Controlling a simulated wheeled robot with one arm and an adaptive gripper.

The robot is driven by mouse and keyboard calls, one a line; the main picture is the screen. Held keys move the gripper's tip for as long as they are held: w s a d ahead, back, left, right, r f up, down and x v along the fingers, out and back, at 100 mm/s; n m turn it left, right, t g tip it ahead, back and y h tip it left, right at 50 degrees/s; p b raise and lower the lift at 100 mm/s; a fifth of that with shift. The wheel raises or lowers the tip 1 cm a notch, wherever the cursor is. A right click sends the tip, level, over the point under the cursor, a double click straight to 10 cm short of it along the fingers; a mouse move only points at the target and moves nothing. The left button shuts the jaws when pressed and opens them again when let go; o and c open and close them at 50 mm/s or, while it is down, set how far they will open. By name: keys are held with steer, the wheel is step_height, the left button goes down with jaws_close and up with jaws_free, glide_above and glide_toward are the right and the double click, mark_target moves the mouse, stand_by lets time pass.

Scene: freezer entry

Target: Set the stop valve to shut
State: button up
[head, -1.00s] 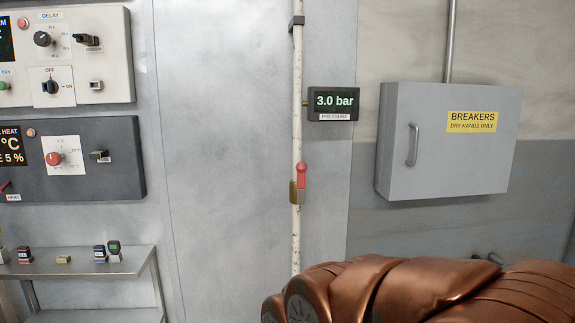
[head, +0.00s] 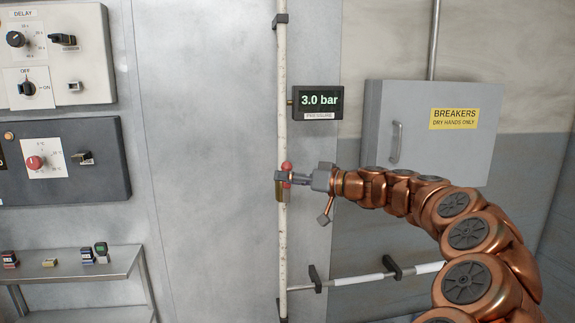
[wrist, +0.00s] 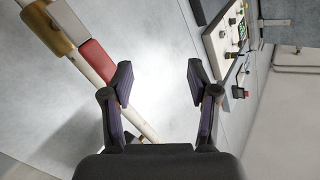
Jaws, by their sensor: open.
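The stop valve is a brass body (head: 283,194) with a red lever (head: 287,166) on a white vertical pipe (head: 282,120). In the head view my gripper (head: 285,178) reaches in from the right and partly hides the lever. In the wrist view the brass body (wrist: 46,26) is at top left and the red lever (wrist: 97,61) lies along the pipe. My gripper (wrist: 159,82) is open there, with nothing between its fingers. The lever is just left of the left finger; whether they touch cannot be told. The pressure display (head: 319,101) reads 3.0 bar.
A grey breaker box (head: 440,150) stands on the wall to the right, behind my arm. A horizontal pipe (head: 358,279) runs low on the right. Control panels (head: 60,160) and a metal shelf (head: 85,264) with small items are at left.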

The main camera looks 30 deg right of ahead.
mark_target(291, 168)
steer(key=d+m+t+h, duration=0.1)
steer(key=d+t+h, duration=0.1)
steer(key=d, duration=0.5)
steer(key=p+x, duration=0.1)
steer(key=x, duration=0.1)
steer(key=p+x, duration=0.1)
steer(key=x, duration=0.1)
steer(key=p+x, duration=0.1)
steer(key=x, duration=0.1)
steer(key=shift+w+a+r, duration=0.1)
steer(key=shift+a+r, duration=0.15)
steer(key=shift+a, duration=0.05)
steer(key=shift+w+a+f, duration=0.1)
steer(key=shift+w+a, duration=0.1)
steer(key=shift+w, duration=0.35)
steer(key=shift+c, duration=0.5)
jaws_close()
